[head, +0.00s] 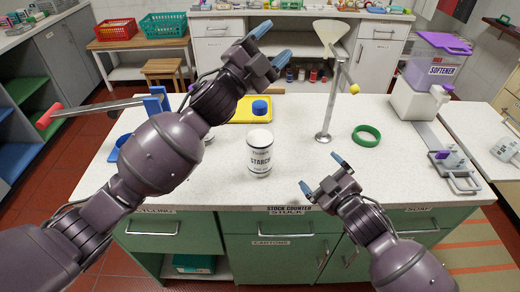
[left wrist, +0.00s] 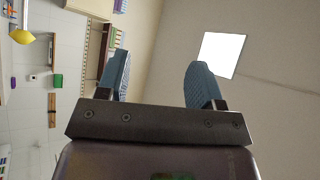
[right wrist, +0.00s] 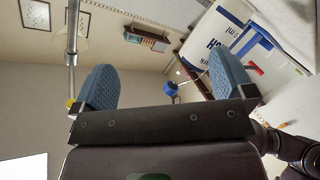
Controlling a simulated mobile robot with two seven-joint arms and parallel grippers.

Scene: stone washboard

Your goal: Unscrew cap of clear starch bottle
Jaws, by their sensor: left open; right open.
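The starch bottle (head: 260,155) stands upright on the white counter near its front edge, with a white label reading STARCH. Its top looks pale; I cannot tell the cap from the body. My left gripper (head: 272,44) is open and empty, raised above and behind the bottle; its spread fingers also show in the left wrist view (left wrist: 158,85). My right gripper (head: 323,176) is open and empty, to the right of the bottle and apart from it. Its fingers also show in the right wrist view (right wrist: 165,88).
A blue round piece (head: 261,107) sits on a yellow tray (head: 240,115) behind the bottle. A funnel stand (head: 325,110), green ring (head: 366,135) and softener container (head: 420,92) stand to the right. My left arm crosses the counter's left side.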

